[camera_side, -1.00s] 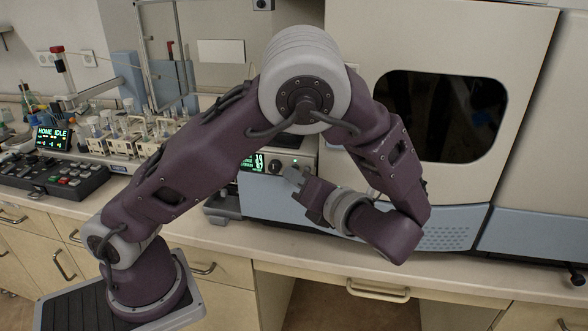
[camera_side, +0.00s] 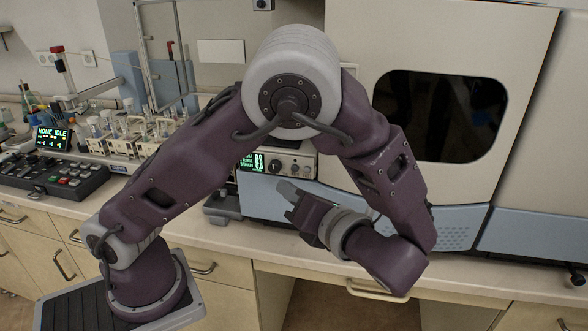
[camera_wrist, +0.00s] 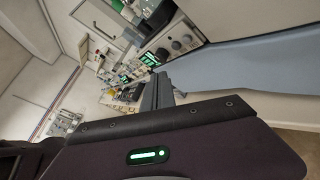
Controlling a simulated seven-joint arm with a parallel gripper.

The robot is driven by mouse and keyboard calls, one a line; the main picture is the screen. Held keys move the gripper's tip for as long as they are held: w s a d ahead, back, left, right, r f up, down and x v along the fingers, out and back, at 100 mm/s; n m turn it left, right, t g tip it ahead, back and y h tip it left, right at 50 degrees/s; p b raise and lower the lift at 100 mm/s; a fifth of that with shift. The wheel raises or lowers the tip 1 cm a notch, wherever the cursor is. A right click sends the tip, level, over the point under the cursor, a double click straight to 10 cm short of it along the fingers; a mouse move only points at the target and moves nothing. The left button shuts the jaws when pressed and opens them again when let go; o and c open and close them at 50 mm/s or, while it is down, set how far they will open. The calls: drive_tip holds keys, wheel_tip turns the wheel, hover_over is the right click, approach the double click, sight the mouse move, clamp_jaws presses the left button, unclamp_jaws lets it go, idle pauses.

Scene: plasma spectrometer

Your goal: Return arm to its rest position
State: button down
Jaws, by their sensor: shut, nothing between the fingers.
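My gripper (camera_side: 283,188) is shut and empty in the side view. It hangs in front of the spectrometer's lower blue-grey panel, above the bench's front edge, and points up and left. My arm is bent in a high arch with the wrist folded back toward the left. In the wrist view the gripper's fingers (camera_wrist: 158,88) show as a dark grey shape at the centre, with nothing between them.
The spectrometer (camera_side: 440,115) with its dark window fills the right. A knob panel with a green display (camera_side: 275,163) is behind the gripper. A keypad (camera_side: 60,178), a "HOME IDLE" screen (camera_side: 53,138) and racks of vials (camera_side: 125,142) stand at left. Bench drawers are below.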

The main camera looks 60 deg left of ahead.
drive_tip(key=shift+s+d, duration=0.8)
drive_tip(key=shift+s, duration=0.05)
drive_tip(key=s+a+r+n+g+h, duration=0.2)
drive_tip(key=s+a+n+h, duration=0.1)
drive_tip(key=s+n+h, duration=0.65)
drive_tip(key=d+r+n+t+h, duration=0.4)
drive_tip(key=n+t+h, duration=0.3)
drive_tip(key=n, duration=0.9)
drive_tip(key=shift+s+d+r+t, duration=0.25)
drive_tip(key=shift+s+t, duration=0.05)
drive_tip(key=shift+s, duration=0.15)
